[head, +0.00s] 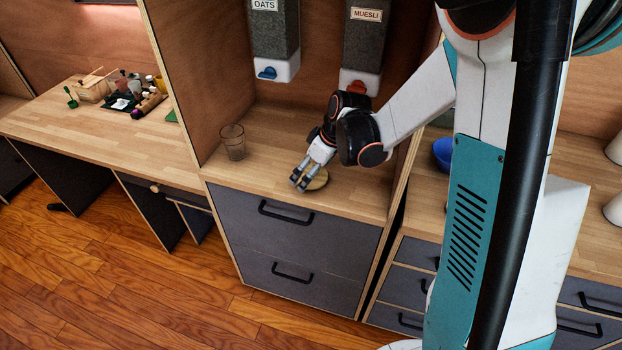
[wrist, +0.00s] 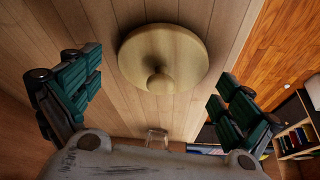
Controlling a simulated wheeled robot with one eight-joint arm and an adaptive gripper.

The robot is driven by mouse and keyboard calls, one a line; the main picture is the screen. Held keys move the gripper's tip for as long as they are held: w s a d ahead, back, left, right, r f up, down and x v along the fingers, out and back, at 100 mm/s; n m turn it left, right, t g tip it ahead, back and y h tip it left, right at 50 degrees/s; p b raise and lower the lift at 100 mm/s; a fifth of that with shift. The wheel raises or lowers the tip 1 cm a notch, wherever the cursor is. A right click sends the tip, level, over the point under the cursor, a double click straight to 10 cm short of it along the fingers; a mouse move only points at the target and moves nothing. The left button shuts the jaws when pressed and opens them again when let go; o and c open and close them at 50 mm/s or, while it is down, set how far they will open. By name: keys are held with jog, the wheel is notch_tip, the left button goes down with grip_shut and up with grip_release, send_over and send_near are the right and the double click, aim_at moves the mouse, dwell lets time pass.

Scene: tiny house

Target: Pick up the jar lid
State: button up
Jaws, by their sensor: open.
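The jar lid (wrist: 189,58) is a round, pale wooden disc with a small round knob. It lies on the wooden counter near its front edge. In the head view the lid (head: 318,181) is partly hidden by my gripper (head: 303,182), which is at the lid's left side, low over the counter. In the wrist view my gripper (wrist: 158,98) is open and empty, with one finger on each side below the lid. The knob lies between the two fingers' lines. I cannot tell whether a finger touches the lid.
A clear glass (head: 233,142) stands on the counter to the left. Oats (head: 274,35) and muesli (head: 363,45) dispensers hang above. A wooden side panel (head: 190,75) bounds the counter on the left. A blue bowl (head: 442,153) is on the right-hand counter.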

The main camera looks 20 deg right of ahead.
jog(key=shift+r, duration=0.1)
jog(key=shift+c, duration=0.5)
jog(key=shift+s, duration=0.1)
jog(key=c, duration=0.9)
jog(key=shift+c, duration=0.2)
